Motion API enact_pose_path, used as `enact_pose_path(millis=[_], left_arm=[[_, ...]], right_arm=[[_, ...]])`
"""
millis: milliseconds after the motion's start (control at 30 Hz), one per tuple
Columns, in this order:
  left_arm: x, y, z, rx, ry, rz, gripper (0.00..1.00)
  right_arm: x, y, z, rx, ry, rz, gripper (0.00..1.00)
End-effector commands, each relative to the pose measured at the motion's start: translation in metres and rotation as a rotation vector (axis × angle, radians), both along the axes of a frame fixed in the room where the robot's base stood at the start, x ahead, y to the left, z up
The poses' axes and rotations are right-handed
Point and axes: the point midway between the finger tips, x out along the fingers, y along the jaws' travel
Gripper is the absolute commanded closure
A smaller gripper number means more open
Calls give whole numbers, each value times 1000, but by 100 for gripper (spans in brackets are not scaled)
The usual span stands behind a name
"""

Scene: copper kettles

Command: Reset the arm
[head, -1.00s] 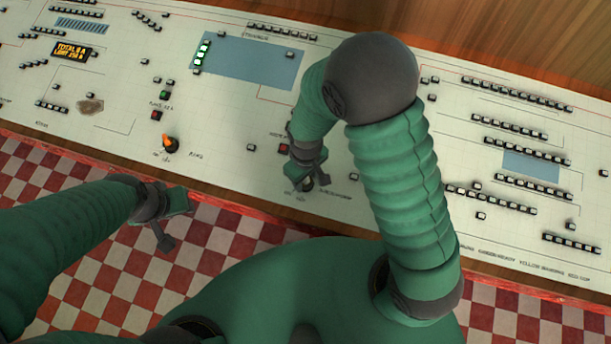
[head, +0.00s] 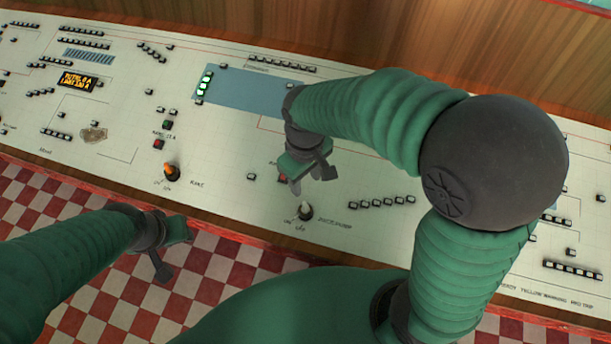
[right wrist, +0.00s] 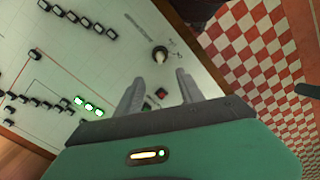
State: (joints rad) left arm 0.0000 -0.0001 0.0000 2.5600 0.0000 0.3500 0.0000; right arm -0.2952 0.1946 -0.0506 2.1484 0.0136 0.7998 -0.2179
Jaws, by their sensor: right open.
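My right gripper (head: 311,182) is open and empty above the white control panel (head: 225,140). It is just behind a knob with a pale pointer (head: 305,210) and apart from it. My left gripper (head: 168,250) hangs at the lower left in front of the panel, over the checkered floor. Its fingers appear apart and nothing shows between them.
An orange-topped knob (head: 171,171) stands left of my right gripper. Rows of small buttons (head: 380,202), a lit display (head: 77,80) and green lights (head: 204,84) sit on the panel. A wooden wall (head: 400,50) rises behind. The red and white floor (head: 60,200) looks clear.

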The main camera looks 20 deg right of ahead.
Motion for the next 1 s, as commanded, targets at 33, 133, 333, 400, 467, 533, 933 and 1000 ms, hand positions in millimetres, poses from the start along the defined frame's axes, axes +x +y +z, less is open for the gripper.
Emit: enact_pose_path(millis=[33,133,333,400,467,533,933,1000], left_arm=[[0,0,0,0,0,0,64],[0,0,0,0,0,0,64],[0,0,0,0,0,0,64],[0,0,0,0,0,0,64],[0,0,0,0,0,0,64],[0,0,0,0,0,0,64],[0,0,0,0,0,0,64],[0,0,0,0,0,0,64]], right_arm=[[0,0,2,0,-1,0,55],[0,0,2,0,0,0,55],[0,0,2,0,0,0,55],[0,0,2,0,0,0,55],[-1,-2,1,1,-4,-10,55],[-6,-17,-4,9,-35,-78,55],[-40,-84,-29,53,-231,-456,55],[-40,-84,-30,52,-230,-455,55]])
